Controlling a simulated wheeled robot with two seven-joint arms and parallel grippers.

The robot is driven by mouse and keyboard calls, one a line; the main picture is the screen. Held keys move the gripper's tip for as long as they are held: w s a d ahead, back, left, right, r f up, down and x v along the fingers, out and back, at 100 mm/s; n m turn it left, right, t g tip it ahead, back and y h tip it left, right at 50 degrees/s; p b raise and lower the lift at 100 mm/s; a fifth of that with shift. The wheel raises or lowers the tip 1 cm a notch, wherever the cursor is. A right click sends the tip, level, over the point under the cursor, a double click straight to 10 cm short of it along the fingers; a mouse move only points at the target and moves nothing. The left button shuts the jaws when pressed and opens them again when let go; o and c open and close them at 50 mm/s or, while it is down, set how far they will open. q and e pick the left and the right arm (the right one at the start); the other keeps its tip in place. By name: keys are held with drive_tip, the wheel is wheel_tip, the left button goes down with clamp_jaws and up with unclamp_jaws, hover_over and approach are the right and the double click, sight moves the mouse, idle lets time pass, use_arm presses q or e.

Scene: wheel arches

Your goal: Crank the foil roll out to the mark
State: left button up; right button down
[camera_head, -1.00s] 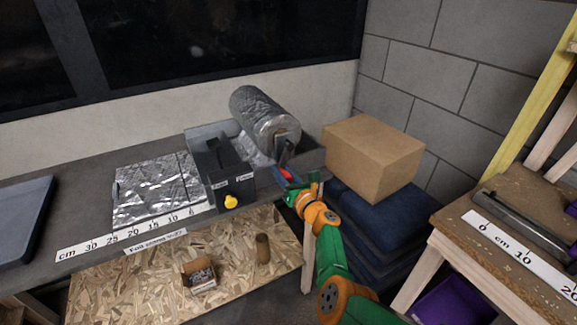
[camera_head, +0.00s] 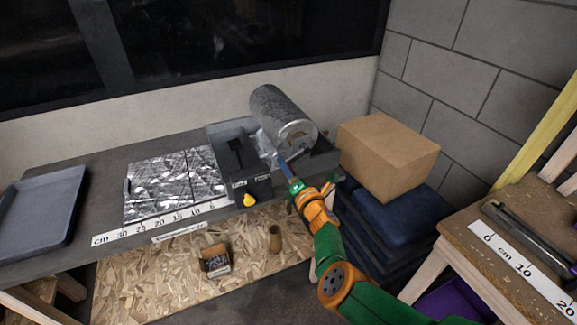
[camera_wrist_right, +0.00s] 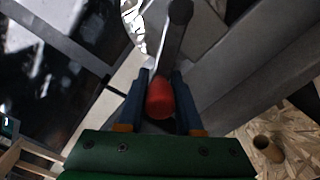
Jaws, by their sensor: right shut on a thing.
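The foil roll (camera_head: 280,112) lies in a grey dispenser (camera_head: 236,131) on the bench. A sheet of foil (camera_head: 170,186) lies flat to its left, along a white cm scale (camera_head: 160,223). The sheet's left edge is near the 25 to 30 end. My right gripper (camera_head: 287,172) is at the roll's near end. In the right wrist view, its blue fingers stand on both sides of a red crank knob (camera_wrist_right: 160,98) and are shut on it. The dark crank arm (camera_wrist_right: 176,35) runs up from the knob. My left gripper is out of view.
A yellow knob (camera_head: 249,200) is on the dispenser front. A cardboard box (camera_head: 388,158) sits on dark blue folded cloths to the right. A grey tray (camera_head: 42,215) is at the far left. A small open box (camera_head: 215,260) and a cardboard tube (camera_head: 275,238) stand on the lower chipboard shelf.

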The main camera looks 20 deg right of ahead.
drive_tip(key=shift+r, duration=0.2)
idle(0.4)
drive_tip(key=c, duration=0.6)
unclamp_jaws()
drive_tip(key=shift+o, duration=0.2)
drive_tip(key=s+p, duration=0.2)
drive_tip(key=p, duration=0.1)
drive_tip(key=shift+s+r, duration=0.25)
drive_tip(key=shift+s, duration=0.15)
drive_tip(key=s, duration=0.1)
drive_tip(key=s+p, duration=0.1)
drive_tip(key=s, duration=0.2)
drive_tip(key=shift+s+d+f+p, duration=0.1)
drive_tip(key=shift+s+f+p, duration=0.05)
drive_tip(key=shift+f+p, duration=0.15)
drive_tip(key=shift+f, duration=0.1)
